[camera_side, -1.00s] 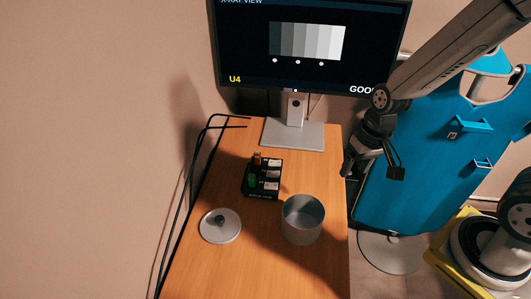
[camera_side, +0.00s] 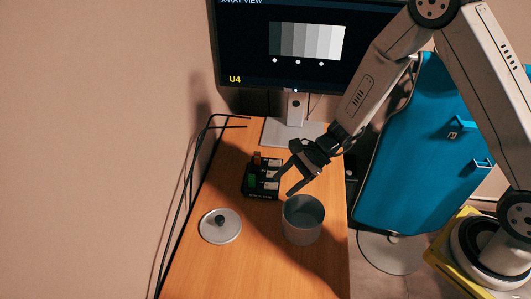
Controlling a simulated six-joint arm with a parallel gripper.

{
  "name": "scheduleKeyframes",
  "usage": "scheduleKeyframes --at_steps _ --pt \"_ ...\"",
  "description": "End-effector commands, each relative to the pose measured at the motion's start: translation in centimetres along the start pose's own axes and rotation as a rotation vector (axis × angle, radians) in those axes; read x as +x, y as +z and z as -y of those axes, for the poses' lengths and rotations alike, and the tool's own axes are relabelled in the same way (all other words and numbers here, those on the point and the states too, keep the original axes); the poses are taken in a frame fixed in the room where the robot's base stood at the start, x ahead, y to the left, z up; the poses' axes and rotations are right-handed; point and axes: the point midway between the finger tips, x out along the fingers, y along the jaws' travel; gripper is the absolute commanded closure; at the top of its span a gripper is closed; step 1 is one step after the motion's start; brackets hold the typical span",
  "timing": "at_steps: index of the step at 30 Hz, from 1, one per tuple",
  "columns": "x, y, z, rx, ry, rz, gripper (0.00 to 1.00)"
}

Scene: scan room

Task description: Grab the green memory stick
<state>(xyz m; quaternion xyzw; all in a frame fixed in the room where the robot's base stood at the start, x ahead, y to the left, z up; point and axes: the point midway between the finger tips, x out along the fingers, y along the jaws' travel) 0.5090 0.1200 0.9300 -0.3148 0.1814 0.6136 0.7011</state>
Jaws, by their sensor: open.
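A green memory stick (camera_side: 251,181) stands at the left side of a small black holder (camera_side: 262,195) on the wooden table. A brown or orange stick (camera_side: 257,158) stands behind it in the same holder. My gripper (camera_side: 285,184) is open and empty, with its fingers pointing down and to the left. In the picture it lies just right of the holder and above the pot. It appears apart from the green stick; its exact height is hard to tell.
An open grey metal pot (camera_side: 302,220) stands right of and in front of the holder. Its round lid (camera_side: 220,226) lies flat to the left. A monitor (camera_side: 297,45) stands at the back. Black cables (camera_side: 190,165) run along the table's left edge. The table front is clear.

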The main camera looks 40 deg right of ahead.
Motion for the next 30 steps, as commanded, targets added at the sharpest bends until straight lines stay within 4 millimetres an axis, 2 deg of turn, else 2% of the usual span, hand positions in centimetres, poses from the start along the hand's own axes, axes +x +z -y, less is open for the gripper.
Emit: scheduleKeyframes --at_steps 6,15,21,30 --pt "2.4 -2.1 3.0 0.231 -0.171 0.096 0.35" --pt "4.2 -6.0 6.6 0.482 -0.412 0.198 0.35" --pt "4.4 -7.5 7.6 0.553 -0.494 0.226 0.35" --pt "4.7 -7.6 7.9 0.562 -0.506 0.229 0.35"
